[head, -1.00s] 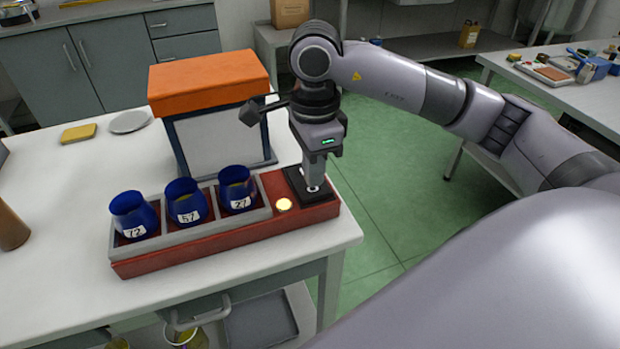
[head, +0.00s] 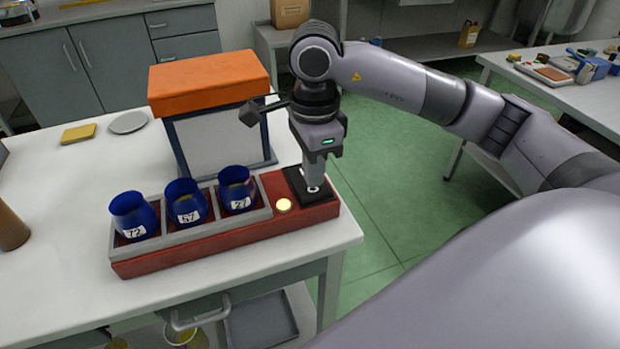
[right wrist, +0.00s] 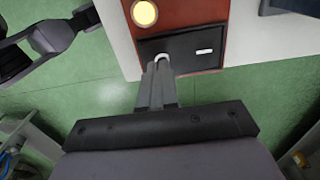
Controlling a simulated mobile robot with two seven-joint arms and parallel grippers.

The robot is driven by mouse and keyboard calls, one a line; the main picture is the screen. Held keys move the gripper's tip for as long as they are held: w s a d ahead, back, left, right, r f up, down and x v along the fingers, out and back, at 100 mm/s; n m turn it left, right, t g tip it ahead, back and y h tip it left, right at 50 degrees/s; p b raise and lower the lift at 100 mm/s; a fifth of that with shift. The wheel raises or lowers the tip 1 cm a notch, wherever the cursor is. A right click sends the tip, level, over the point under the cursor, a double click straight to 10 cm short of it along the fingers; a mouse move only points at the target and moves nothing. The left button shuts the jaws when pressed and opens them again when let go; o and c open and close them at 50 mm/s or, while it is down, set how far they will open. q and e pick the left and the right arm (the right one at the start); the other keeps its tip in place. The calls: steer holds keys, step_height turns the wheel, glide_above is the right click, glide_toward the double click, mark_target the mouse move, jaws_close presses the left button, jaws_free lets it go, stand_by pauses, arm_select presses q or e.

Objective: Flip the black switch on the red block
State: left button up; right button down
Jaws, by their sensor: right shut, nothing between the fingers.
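The red block (head: 190,250) lies along the front right corner of the white table. The black switch (head: 296,182) sits at its right end, and also shows in the right wrist view (right wrist: 182,48) with a short white mark on one side. A round lamp (head: 284,204) beside the switch glows pale yellow. My right gripper (head: 314,187) is shut and empty, pointing down with its fingertips at the near right part of the switch. In the right wrist view the closed fingertips (right wrist: 161,62) overlap the switch's edge. Whether they touch it is hard to tell. My left gripper is not in view.
Three blue cups (head: 186,203) with number labels stand in a grey tray (head: 262,213) on the red block. An orange-topped box (head: 210,82) stands behind, close to my right gripper. A plate (head: 128,122) and a yellow sponge-like block (head: 78,133) lie at the back left.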

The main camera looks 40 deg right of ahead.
mark_target(313, 190)
steer(key=shift+f+b, duration=0.95)
steer(key=shift+f, duration=0.15)
stand_by(0.7)
steer(key=shift+r+p, duration=2.3)
steer(key=shift+r, duration=1.3)
